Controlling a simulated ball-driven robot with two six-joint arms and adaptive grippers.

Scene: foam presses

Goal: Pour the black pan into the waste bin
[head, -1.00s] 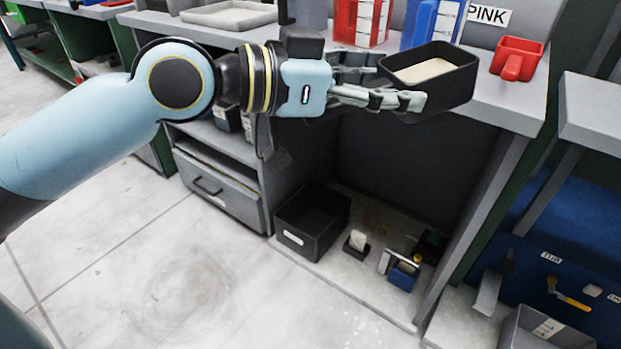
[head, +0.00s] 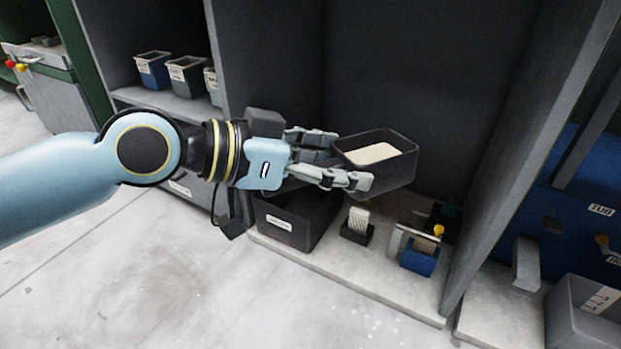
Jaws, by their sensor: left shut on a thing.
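The black pan (head: 393,180) is a small dark rectangular pan with pale beige material inside. My left gripper (head: 345,160) is shut on its left side and holds it in the air, nearly level. A black bin (head: 287,225) with a white label on its front stands on the low shelf, below and to the left of the pan. My left wrist and fingers hide part of its top. The label is too small to read, so I cannot tell whether this is the waste bin. My right gripper is not in view.
A small black holder with a pale block (head: 357,224) and a blue item (head: 420,257) stand on the low shelf, right of the bin. A grey upright panel (head: 530,130) bounds the bay on the right. Several small tubs (head: 187,78) sit on a shelf at upper left. The floor in front is clear.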

